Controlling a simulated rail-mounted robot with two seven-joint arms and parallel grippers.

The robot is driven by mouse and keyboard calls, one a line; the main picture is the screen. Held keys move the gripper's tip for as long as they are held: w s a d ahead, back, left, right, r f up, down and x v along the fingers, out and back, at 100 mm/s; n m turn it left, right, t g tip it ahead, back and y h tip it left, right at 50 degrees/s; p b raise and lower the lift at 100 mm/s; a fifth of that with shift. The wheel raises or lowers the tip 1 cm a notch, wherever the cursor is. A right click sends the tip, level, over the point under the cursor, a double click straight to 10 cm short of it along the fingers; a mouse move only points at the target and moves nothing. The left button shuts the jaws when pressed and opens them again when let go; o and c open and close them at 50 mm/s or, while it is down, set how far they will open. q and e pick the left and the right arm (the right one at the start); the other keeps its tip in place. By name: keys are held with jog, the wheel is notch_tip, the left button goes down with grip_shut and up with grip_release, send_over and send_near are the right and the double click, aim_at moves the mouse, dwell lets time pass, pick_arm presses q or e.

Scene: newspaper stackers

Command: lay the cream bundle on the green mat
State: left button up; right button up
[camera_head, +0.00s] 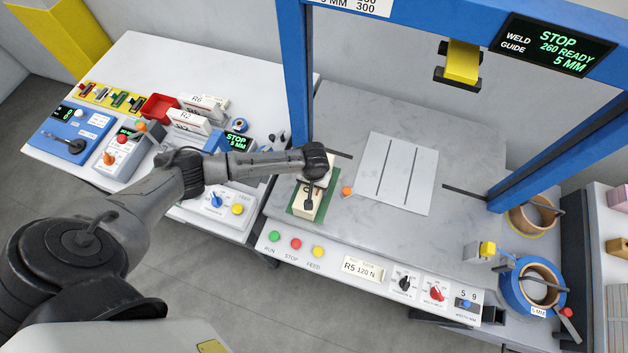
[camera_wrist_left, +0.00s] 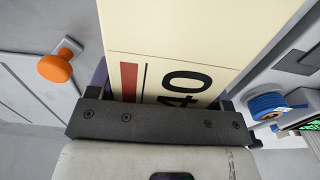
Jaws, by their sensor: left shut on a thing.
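The cream bundle (camera_head: 303,207) is over the green mat (camera_head: 327,203) on the left part of the grey bench. My left gripper (camera_head: 312,188) is above the mat, shut on the bundle. In the left wrist view the cream bundle (camera_wrist_left: 190,38) lies between the jaws and shows a red bar and black digits. Green shows around the bundle in the head view. The gripper hides part of both. I cannot tell whether the bundle touches the mat. My right gripper is not in view.
An orange knob (camera_head: 348,191) stands just right of the mat. A slotted light plate (camera_head: 395,172) lies farther right. A blue frame (camera_head: 294,70) rises behind the mat. The side table (camera_head: 90,155) at left holds control boxes and R-labelled white packs. Tape rolls (camera_head: 532,285) are at right.

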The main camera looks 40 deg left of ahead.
pick_arm(q)
jog(key=shift+f, duration=0.15)
jog(key=o, duration=1.7)
jog(key=shift+w, duration=0.1)
jog(key=shift+o, duration=0.6)
jog(key=shift+f, duration=0.1)
notch_tip(320, 180, up, 14)
jog(key=shift+p, duration=0.45)
